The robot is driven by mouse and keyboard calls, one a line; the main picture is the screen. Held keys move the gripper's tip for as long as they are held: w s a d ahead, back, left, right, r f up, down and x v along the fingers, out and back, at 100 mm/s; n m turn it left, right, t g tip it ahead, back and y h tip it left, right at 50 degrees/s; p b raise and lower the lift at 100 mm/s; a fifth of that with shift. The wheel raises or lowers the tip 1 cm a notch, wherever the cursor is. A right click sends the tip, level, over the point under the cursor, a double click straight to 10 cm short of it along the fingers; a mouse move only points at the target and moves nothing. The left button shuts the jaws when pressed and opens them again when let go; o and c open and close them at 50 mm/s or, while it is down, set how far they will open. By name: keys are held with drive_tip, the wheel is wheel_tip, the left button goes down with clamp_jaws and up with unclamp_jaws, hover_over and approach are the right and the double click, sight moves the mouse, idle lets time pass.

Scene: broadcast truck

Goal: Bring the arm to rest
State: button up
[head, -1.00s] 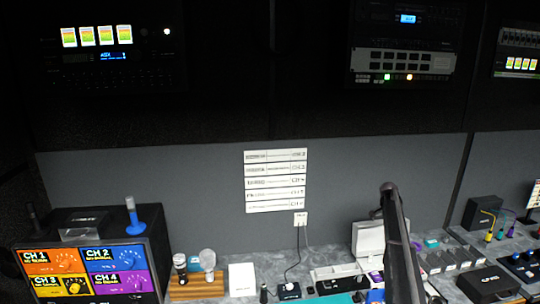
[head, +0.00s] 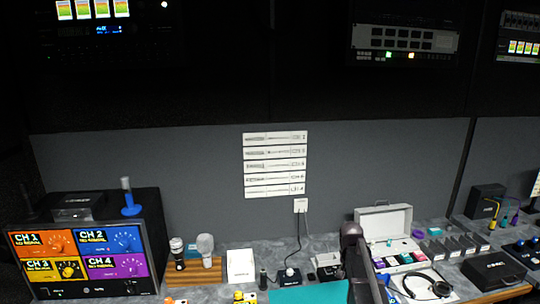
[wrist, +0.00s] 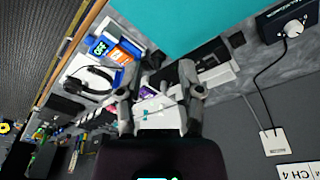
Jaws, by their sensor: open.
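My gripper (wrist: 157,88) shows in the wrist view with its two grey fingers spread apart and nothing between them. Beyond the fingers lie the counter, a white open case and a headset (wrist: 92,82), apart from the gripper as far as I can tell. In the head view a dark part of my arm (head: 356,262) rises from the bottom edge, in front of the counter and left of the open case (head: 384,222). The fingers are not visible in the head view.
A channel panel box (head: 150,240) stands at the left end of the counter. Microphones on a wooden block (head: 193,277), a teal mat (head: 310,293), a headset (head: 428,287) and a black case (head: 494,272) lie along it. A grey wall (head: 380,165) stands behind.

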drive_tip(key=s+a+f+n+b, duration=0.1)
drive_tip(key=s+a+n, duration=0.1)
drive_tip(key=s, duration=0.5)
drive_tip(key=s+a+f+n+y+b, duration=0.1)
drive_tip(key=s+a+f+n+b, duration=0.1)
drive_tip(key=s+a, duration=0.3)
drive_tip(key=s+a+f+n+g+b, duration=0.1)
drive_tip(key=s+a+f+n, duration=0.1)
drive_tip(key=s, duration=0.7)
drive_tip(key=shift+s+a+f, duration=0.15)
drive_tip(key=shift+a+f, duration=0.1)
drive_tip(key=shift+a, duration=0.55)
